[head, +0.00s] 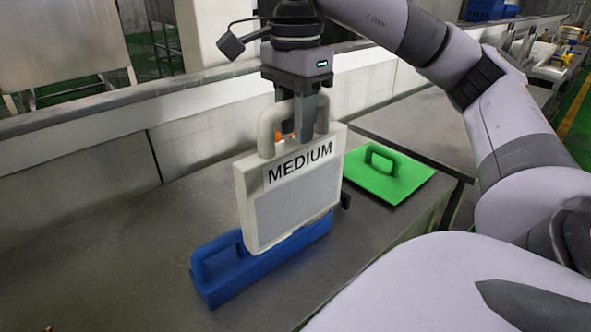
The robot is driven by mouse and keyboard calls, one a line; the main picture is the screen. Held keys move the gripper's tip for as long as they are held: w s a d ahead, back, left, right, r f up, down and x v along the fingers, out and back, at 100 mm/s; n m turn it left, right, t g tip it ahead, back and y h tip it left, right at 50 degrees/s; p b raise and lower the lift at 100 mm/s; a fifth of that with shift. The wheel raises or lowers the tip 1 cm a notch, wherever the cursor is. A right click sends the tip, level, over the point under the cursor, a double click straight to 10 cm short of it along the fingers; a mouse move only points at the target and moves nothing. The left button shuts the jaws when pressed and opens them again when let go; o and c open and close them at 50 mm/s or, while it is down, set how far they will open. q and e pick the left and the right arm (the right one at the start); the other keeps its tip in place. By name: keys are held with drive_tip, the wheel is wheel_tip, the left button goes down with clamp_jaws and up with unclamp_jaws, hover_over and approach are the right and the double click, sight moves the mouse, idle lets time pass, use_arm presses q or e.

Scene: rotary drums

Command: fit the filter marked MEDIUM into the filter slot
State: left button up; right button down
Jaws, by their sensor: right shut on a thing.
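The filter marked MEDIUM (297,207) is a cream panel with a grey mesh face and a cream handle on top. My right gripper (304,130) is shut on that handle and holds the filter upright. The filter's lower edge is over or in a blue block-like holder (222,281) on the grey table. I cannot tell how deep it sits, as the panel hides part of the holder. The holder has a blue handle at its left end. My left gripper is not in view.
A green flat panel with a handle (407,183) lies on the table to the right, behind the filter. A low wall (110,165) runs along the table's back. The table's left part (90,260) is clear. Blue crates (487,9) stand far back.

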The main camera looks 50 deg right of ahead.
sight(296, 153)
drive_tip(key=shift+f, duration=2.25)
drive_tip(key=shift+f+b, duration=1.75)
drive_tip(key=shift+f, duration=2.55)
drive_tip(key=shift+f, duration=0.1)
drive_tip(key=c, duration=0.8)
unclamp_jaws()
wheel_tip(296, 153, up, 8)
drive_tip(key=p, duration=0.3)
drive_tip(key=shift+f+p, duration=0.2)
drive_tip(key=shift+p, duration=0.15)
drive_tip(key=shift+r, duration=2.25)
drive_tip(key=shift+c, duration=0.2)
